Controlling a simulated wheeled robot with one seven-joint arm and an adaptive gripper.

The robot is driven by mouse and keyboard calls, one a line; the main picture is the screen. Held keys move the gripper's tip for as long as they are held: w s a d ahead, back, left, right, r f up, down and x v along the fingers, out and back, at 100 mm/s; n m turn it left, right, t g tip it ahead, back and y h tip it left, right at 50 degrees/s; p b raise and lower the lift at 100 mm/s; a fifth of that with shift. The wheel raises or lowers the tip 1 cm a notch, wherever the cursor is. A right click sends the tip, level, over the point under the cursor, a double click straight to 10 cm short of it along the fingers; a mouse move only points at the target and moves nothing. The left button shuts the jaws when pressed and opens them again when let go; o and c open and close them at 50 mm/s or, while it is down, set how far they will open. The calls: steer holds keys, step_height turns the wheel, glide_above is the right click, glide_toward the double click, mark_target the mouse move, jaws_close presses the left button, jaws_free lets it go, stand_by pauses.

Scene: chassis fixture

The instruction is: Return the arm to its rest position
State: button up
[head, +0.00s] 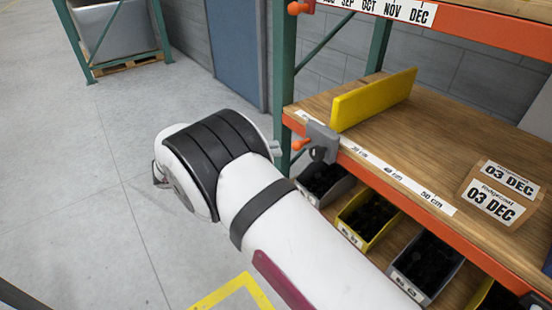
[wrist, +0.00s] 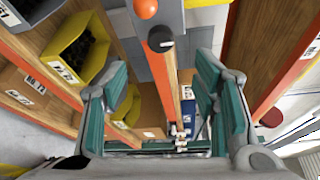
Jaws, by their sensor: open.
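My gripper (wrist: 162,68) shows in the wrist view with its two teal-padded fingers spread wide apart. Nothing is held between them. An orange beam (wrist: 168,85) with a round orange knob and a black knob runs through the gap, beyond the fingers; I cannot tell how far. In the head view my white arm, with a black banded joint, reaches up from the bottom beside the rack's left end. My gripper cannot be made out in the head view.
An orange-edged wooden shelf (head: 410,135) carries a yellow divider (head: 374,98) and date labels (head: 492,200). Below it are a yellow bin (head: 368,218) and a grey bin (head: 425,265) with black contents. A green upright (head: 284,60) stands close to my arm. Open floor (head: 80,190) lies left.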

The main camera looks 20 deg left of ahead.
stand_by(0.3)
steer(key=s+d+r+m+g+y+p, duration=0.35)
steer(key=d+r+m, duration=0.55)
steer(key=d+r, duration=0.3)
steer(key=s+d+r+m+g+y+p, duration=0.25)
steer(key=d+r+m+g, duration=0.25)
steer(key=d+r+m, duration=0.75)
steer(key=s+d+r+m+t+y+p, duration=0.1)
steer(key=s+d+m+y, duration=0.2)
steer(key=s+m, duration=0.3)
steer(key=s+d+r+m+t+y+p, duration=0.1)
steer(key=s+d+m+y+p, duration=0.1)
steer(key=s+m, duration=0.4)
steer(key=s+d+r+m+t+y+p, duration=0.1)
steer(key=s+d+m, duration=0.5)
steer(key=s, duration=0.8)
steer(key=t+y, duration=0.1)
steer(key=y, duration=0.1)
steer(key=shift+y+p, duration=0.35)
steer(key=shift+y, duration=0.05)
